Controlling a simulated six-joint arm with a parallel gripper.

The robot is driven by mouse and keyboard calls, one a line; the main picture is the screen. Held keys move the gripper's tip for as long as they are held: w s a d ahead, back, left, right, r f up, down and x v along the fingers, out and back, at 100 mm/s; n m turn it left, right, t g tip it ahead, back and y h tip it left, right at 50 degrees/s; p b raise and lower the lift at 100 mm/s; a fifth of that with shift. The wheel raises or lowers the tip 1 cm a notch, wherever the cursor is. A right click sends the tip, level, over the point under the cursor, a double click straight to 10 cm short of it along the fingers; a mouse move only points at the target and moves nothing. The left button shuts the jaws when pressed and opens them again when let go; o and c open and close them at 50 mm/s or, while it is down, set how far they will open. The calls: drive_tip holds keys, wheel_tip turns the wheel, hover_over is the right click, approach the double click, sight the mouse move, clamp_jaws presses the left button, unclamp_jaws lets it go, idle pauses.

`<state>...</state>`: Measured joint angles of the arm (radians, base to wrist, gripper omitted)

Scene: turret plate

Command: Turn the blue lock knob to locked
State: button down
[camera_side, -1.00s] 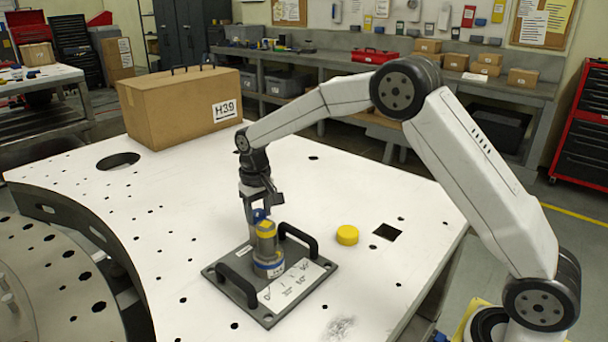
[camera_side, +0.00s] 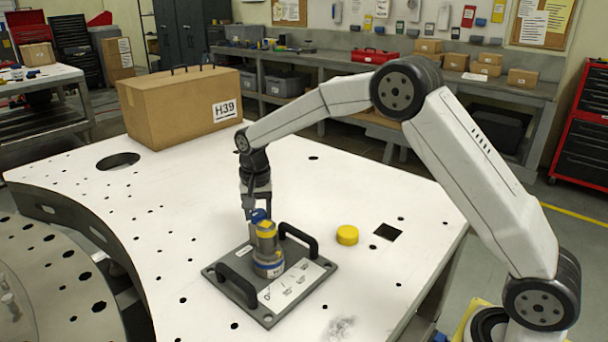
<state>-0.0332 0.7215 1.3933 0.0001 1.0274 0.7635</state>
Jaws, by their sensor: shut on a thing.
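The cylinder stands upright on a dark grey plate (camera_side: 226,287) with two black handles. A white label (camera_side: 292,284) with small markings lies on the plate in front of the cylinder; I cannot read it. My gripper (camera_side: 254,208) points down and is shut on the blue knob from above. The fingers hide part of the knob, and I cannot tell from this view whether it stands at locked.
A yellow round cap (camera_side: 347,235) lies on the white table (camera_side: 370,290) right of the plate, near a square hole (camera_side: 387,232). A cardboard box (camera_side: 180,106) marked H39 stands at the back left. The table between box and plate is clear.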

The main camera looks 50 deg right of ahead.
sight(258, 213)
drive_tip(key=shift+m, duration=0.4)
drive_tip(key=shift+c, duration=0.7)
unclamp_jaws()
drive_tip(key=shift+r, duration=3.95)
drive_tip(key=shift+a, duration=0.1)
